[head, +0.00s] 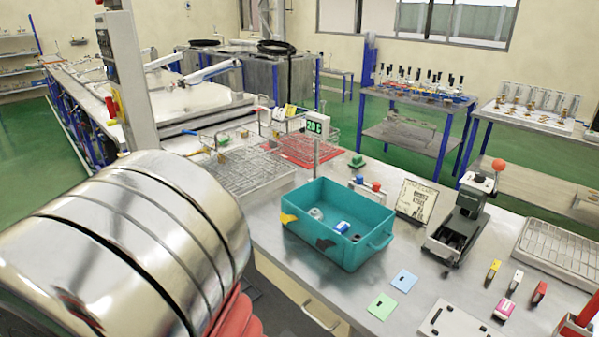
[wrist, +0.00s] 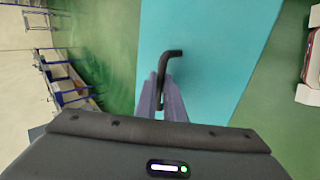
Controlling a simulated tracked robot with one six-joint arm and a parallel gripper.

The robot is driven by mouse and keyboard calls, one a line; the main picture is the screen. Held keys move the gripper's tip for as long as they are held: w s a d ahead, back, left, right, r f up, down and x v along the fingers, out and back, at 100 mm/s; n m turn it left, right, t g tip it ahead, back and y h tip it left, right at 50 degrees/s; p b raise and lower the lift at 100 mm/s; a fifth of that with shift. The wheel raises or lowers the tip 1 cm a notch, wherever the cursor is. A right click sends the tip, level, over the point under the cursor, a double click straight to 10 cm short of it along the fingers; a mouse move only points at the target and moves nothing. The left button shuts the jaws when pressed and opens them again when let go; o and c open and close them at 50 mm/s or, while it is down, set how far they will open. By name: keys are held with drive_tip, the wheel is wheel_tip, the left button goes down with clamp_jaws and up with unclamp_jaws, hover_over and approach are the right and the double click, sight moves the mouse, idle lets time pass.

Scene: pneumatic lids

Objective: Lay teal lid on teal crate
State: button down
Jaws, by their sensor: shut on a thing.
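The teal crate (head: 352,253) stands open on the steel bench in the head view, with a few small items inside and dark and yellow patches on its side. The teal lid (wrist: 215,70) fills the middle of the wrist view as a flat teal panel with a dark bent handle (wrist: 174,53). My gripper (wrist: 161,82) is shut on this handle, and the handle passes between its two fingers. The lid and my gripper do not show in the head view, so the gap between lid and crate cannot be told.
Wire baskets (head: 245,170) lie behind and left of the crate. A card sign (head: 418,203) and a lever press (head: 461,222) stand to its right. Blue (head: 403,281) and green (head: 382,306) cards lie in front. My large shiny arm covers the left foreground.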

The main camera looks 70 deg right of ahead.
drive_tip(key=shift+d, duration=0.1)
